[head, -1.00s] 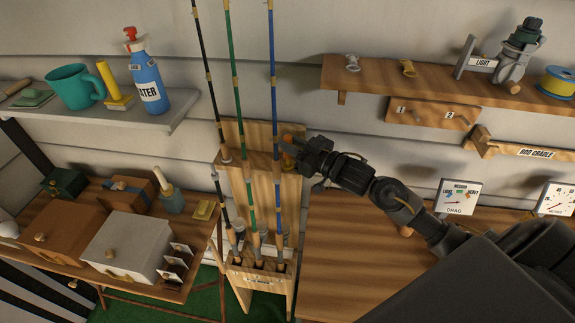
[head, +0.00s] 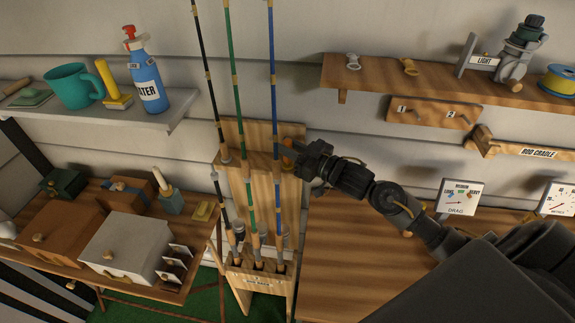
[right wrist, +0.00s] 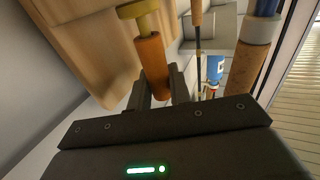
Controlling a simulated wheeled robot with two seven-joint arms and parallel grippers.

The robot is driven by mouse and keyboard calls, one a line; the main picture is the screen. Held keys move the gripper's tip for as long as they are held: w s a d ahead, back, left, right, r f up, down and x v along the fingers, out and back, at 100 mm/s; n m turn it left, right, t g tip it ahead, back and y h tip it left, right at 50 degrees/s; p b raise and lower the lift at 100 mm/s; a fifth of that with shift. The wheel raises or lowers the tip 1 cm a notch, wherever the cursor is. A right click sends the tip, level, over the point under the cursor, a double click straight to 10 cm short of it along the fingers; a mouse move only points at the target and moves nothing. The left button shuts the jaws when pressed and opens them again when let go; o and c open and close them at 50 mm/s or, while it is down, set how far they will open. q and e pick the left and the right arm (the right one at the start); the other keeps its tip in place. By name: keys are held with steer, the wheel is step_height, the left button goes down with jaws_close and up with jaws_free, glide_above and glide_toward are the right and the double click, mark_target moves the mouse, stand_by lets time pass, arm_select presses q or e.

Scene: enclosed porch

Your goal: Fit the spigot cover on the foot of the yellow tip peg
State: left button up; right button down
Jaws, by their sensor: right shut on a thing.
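The orange cover (head: 287,151) is between the fingers of my right gripper (head: 297,161), at the right side of the wooden rod rack. In the right wrist view the orange cylinder (right wrist: 152,68) sits between the two dark fingers (right wrist: 160,88). The yellow peg (right wrist: 138,13) shows at its far end, in line with it and seeming to meet it. I cannot tell how far the cover is over the peg's foot. In the head view the yellow part (head: 287,167) is small and partly hidden by the gripper. My left gripper is out of view.
Black, green and blue rods stand in the rack (head: 262,190); the blue rod (head: 273,90) passes close left of the gripper. A wooden shelf (head: 440,82) is above my right arm. A wooden bench top (head: 345,245) below the arm is mostly clear.

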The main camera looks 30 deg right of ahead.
steer(key=shift+f+b, duration=0.4)
steer(key=shift+f, duration=0.35)
steer(key=c, duration=0.6)
jaws_free()
steer(key=shift+r, duration=0.1)
stand_by(0.3)
steer(key=shift+s+d+r+p, duration=0.15)
steer(key=shift+s+d+p, duration=0.1)
steer(key=shift+s+p, duration=0.15)
steer(key=shift+s+d+r+p, duration=0.3)
steer(key=shift+s+p, duration=0.1)
steer(key=shift+s, duration=0.2)
steer(key=shift+s+d+r+p, duration=0.15)
steer(key=shift+s+d+p, duration=0.15)
steer(key=shift+s, duration=0.35)
steer(key=shift+s+d+r+p, duration=0.25)
steer(key=shift+s+p, duration=0.2)
steer(key=shift+s, duration=0.15)
steer(key=shift+f, duration=0.1)
